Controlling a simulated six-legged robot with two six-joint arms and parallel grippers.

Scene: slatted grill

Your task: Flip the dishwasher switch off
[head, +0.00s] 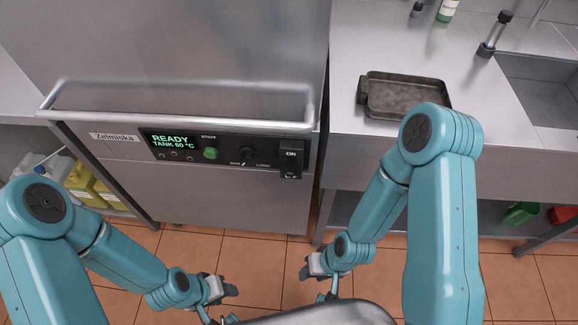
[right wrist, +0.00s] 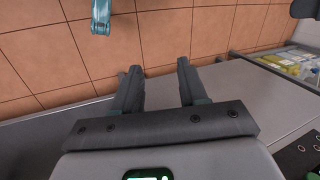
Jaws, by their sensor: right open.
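The dishwasher (head: 215,195) stands at the left centre of the head view, with a dark control panel across its front. Its display reads READY, TANK 60 °C. The black rocker switch (head: 291,162) is at the panel's right end, marked ON at its top. My right gripper (head: 308,271) is below and in front of the switch, apart from it; in the right wrist view its two fingers (right wrist: 156,78) are spread with nothing between them. My left gripper (head: 230,290) is low over the floor, left of the right one, and holds nothing that I can see; its finger gap is unclear.
A long bar handle (head: 180,119) runs across the dishwasher above the panel. A green start button (head: 210,154) and a knob (head: 247,153) sit left of the switch. A dark tray (head: 405,97) lies on the steel counter at right. The tiled floor in front is clear.

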